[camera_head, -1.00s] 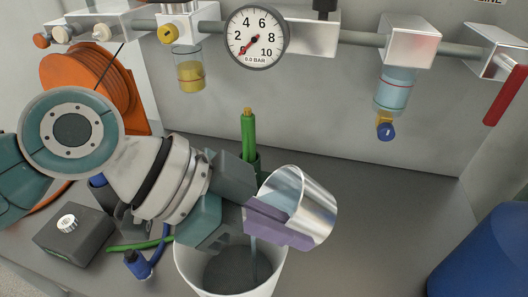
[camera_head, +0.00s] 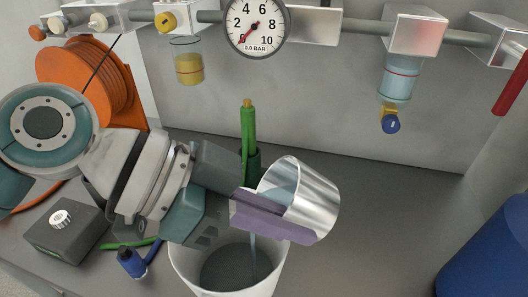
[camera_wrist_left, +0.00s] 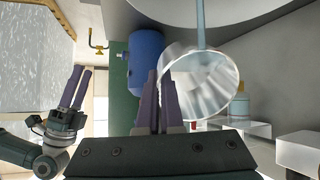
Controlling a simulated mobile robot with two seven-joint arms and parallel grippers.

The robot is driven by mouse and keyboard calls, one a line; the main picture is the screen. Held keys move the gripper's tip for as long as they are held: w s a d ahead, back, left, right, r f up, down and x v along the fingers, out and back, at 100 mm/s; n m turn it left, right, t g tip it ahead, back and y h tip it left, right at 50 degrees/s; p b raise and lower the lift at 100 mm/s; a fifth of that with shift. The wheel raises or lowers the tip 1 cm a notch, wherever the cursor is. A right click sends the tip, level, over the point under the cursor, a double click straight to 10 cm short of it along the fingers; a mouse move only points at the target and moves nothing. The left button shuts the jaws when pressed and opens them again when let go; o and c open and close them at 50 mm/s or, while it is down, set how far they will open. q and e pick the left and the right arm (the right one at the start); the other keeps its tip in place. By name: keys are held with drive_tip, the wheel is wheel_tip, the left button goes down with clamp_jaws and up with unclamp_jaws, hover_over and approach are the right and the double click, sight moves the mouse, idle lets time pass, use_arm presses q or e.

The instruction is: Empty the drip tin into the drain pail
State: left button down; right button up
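The drip tin (camera_head: 318,202) is a shiny metal cup, tilted with its mouth to the upper left. My left gripper (camera_head: 272,218) is shut on its side, the purple fingers against the metal. A thin pale-blue stream (camera_head: 254,250) falls from the tin into the white drain pail (camera_head: 277,275) below. The pail's inside is dark and its bottom edge is out of frame. In the left wrist view, the tin (camera_wrist_left: 205,85) is beside the purple fingers, with the stream at its rim. My right gripper (camera_wrist_left: 76,88) shows at the left there, its finger gap unclear.
A green bottle-like item (camera_head: 249,140) stands behind the tin. An orange hose reel (camera_head: 85,80), a grey box (camera_head: 66,232) and a blue fitting (camera_head: 131,262) are at left. A blue drum (camera_head: 490,255) stands at right. The counter right of the pail is clear.

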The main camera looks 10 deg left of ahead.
use_arm(q)
drive_tip(key=shift+a+r+h+b, duration=0.25)
drive_tip(key=shift+h+b, duration=0.45)
drive_tip(key=shift+b, duration=0.7)
